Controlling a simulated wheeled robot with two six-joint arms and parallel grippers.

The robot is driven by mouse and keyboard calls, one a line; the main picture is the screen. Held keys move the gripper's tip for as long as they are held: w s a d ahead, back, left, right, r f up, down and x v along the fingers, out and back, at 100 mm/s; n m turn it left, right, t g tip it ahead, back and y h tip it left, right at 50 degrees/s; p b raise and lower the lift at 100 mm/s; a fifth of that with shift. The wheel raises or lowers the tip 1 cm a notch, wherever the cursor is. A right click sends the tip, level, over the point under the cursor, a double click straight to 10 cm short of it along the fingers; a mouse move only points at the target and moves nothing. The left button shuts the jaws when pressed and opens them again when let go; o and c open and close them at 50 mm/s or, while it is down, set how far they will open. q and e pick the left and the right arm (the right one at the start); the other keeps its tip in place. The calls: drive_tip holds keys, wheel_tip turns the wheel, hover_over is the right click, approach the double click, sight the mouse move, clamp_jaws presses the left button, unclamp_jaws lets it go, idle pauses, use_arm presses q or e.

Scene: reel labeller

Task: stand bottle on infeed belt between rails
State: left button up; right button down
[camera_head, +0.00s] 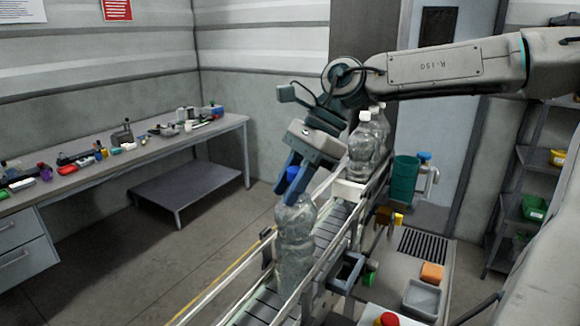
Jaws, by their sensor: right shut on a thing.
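A clear bottle with a blue cap (295,250) is upright over the near part of the infeed belt (262,307), between the two metal rails (215,290). Its base is partly behind the near rail, and I cannot tell if it touches the belt. My right gripper (286,190) comes down from above, tilted, with its blue fingers shut on the bottle near its neck and cap. My left gripper is not in view.
White-capped clear bottles (362,150) stand farther along the belt. An orange block (432,272) and a grey tray (421,298) lie at the right. A cluttered workbench (215,130) runs along the left wall.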

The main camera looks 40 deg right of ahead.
sight(277, 225)
wheel_tip(277, 225, down, 3)
drive_tip(key=shift+r, duration=0.1)
drive_tip(key=shift+w+d+f, duration=0.1)
drive_tip(key=shift+d+f, duration=0.05)
drive_tip(key=shift+f, duration=0.15)
drive_tip(key=shift+a, duration=0.2)
drive_tip(key=c, duration=1.1)
unclamp_jaws()
drive_tip(key=shift+f, duration=0.1)
drive_tip(key=shift+r, duration=0.2)
drive_tip(key=shift+d+r, duration=0.2)
drive_tip(key=b+v, duration=0.2)
drive_tip(key=v, duration=0.9)
drive_tip(key=shift+r, duration=0.25)
